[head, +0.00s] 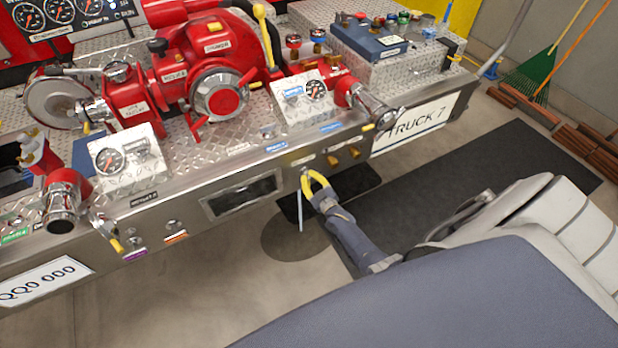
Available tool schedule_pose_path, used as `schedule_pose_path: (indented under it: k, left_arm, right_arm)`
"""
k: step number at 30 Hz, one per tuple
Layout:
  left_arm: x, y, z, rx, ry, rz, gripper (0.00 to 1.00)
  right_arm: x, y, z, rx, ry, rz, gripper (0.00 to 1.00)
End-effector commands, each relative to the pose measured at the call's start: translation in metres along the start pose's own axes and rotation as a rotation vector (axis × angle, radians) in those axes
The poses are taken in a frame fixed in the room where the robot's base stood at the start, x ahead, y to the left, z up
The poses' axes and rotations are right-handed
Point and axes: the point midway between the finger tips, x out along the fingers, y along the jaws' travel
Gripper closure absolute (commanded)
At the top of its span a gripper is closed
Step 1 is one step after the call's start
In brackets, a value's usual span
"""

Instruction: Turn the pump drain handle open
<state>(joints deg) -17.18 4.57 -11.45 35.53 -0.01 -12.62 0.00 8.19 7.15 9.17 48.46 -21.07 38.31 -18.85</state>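The pump bumper's metal front panel (200,221) runs across the view, with small controls and labels along it. A yellow-tipped lever (115,244) hangs at its left, below the red outlet. Two brass knobs (344,156) sit at its right. I cannot read which control is the drain handle. My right gripper (307,178), with yellow fingers, is at the panel's front edge, right of the dark rectangular opening. Its fingertips are close to a small metal part there. A gap shows between the fingers; whether they grip that part is unclear. My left gripper is out of view.
The red pump (219,93) with gauges and valves stands on the diamond-plate deck. A silver-ended red outlet (372,107) juts out at the right. A "TRUCK 7" plate (414,125) is on the front. Open floor (190,310) lies before the bumper; a broom and rake stand at far right.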

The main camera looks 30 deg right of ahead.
Motion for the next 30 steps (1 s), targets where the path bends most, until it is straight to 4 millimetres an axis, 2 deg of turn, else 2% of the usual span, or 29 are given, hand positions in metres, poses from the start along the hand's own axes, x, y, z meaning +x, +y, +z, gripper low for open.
schedule_pose_path:
  k: [1,17,26,30]
  left_arm:
    - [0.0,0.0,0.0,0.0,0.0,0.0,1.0]
    - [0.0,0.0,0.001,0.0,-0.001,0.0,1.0]
    - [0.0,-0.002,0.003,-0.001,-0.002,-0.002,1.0]
    - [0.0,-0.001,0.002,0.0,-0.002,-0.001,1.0]
  right_arm:
    - [0.007,0.004,-0.01,0.003,0.023,0.008,0.83]
    - [0.004,0.0,-0.007,0.004,0.016,0.002,0.22]
    - [0.002,-0.001,-0.004,0.002,0.009,0.001,0.2]
    - [-0.007,-0.001,-0.004,0.002,0.009,0.0,0.2]
